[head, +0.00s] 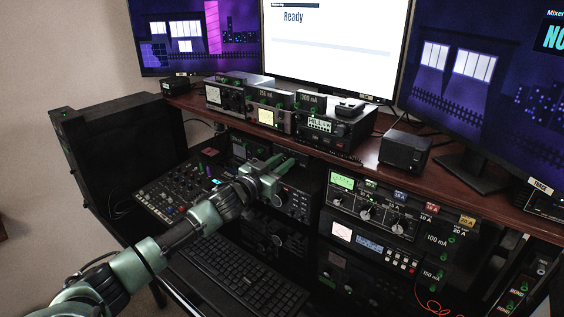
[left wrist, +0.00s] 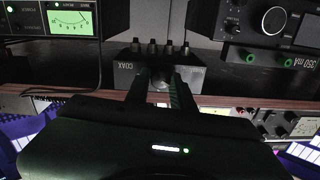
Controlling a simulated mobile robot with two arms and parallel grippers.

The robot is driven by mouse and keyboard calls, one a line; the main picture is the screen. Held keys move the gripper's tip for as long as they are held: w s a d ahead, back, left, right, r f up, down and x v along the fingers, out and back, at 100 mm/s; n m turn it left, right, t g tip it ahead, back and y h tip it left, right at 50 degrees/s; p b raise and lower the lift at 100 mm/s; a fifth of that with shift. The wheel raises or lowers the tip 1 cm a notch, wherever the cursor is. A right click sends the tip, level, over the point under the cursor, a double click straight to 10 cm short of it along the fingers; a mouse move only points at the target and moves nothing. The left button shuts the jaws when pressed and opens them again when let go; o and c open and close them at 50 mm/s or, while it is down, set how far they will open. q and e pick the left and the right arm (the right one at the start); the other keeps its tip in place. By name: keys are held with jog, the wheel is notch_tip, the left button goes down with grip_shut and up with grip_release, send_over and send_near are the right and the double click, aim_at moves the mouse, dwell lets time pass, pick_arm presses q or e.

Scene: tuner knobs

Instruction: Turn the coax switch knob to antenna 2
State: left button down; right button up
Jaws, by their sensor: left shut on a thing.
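The coax switch (left wrist: 127,68) is a small dark box marked COAX, with several connectors along one edge, in the left wrist view. Its lettering appears upside down there. Its dark round knob (left wrist: 160,78) sits between the two fingers of my left gripper (left wrist: 161,84), which is shut on it. The fingers cover the knob's sides, and I cannot read its pointer or the antenna marks. In the head view my left gripper (head: 286,162) reaches to the equipment under the wooden shelf, and I cannot make out the switch there. My right gripper is not in view.
Radio units (head: 292,203) and a power supply panel (head: 372,205) stand close around the arm. A mixer (head: 176,192) and a keyboard (head: 243,275) lie below. The wooden shelf (head: 259,130) runs just above the gripper, with meters and a small black speaker (head: 405,151) on it.

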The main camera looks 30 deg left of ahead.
pick_arm(q)
jog(key=m, duration=0.5)
jog(key=shift+m, duration=0.4)
jog(key=m, duration=0.6)
jog(key=shift+d+m, duration=0.1)
jog(key=shift+m, duration=0.2)
jog(key=c, duration=1.2)
grip_release()
jog(key=shift+f, duration=0.1)
